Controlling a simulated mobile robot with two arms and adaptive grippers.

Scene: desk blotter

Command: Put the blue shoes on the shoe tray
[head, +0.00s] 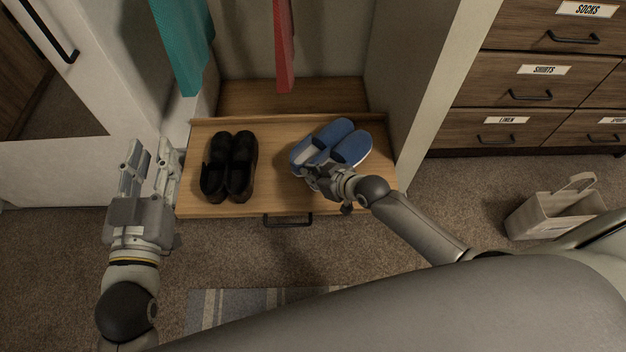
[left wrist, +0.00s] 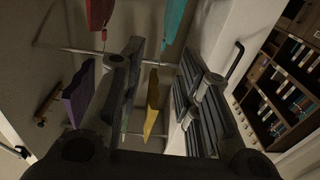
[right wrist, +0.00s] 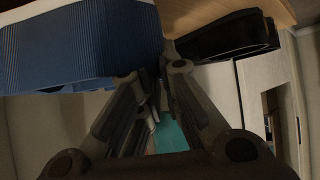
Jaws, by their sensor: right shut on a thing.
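A pair of blue slip-on shoes (head: 351,149) is over the right part of the pull-out wooden shoe tray (head: 275,196). My right gripper (head: 312,171) is shut on the blue shoes at their near left end. In the right wrist view a ribbed blue shoe surface (right wrist: 80,45) fills the upper left, beside the closed-in fingers (right wrist: 155,85). I cannot tell whether the shoes rest fully on the wood or are slightly raised. My left gripper (head: 152,160) is open and empty, left of the tray. The left wrist view shows its fingers wide apart (left wrist: 158,95).
Black shoes (head: 229,165) stand on the tray's left part. A teal garment (head: 183,45) and a red one (head: 284,45) hang above. Labelled drawers (head: 530,90) stand right, and a pale basket (head: 555,210) sits on the carpet. The tray's middle is bare.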

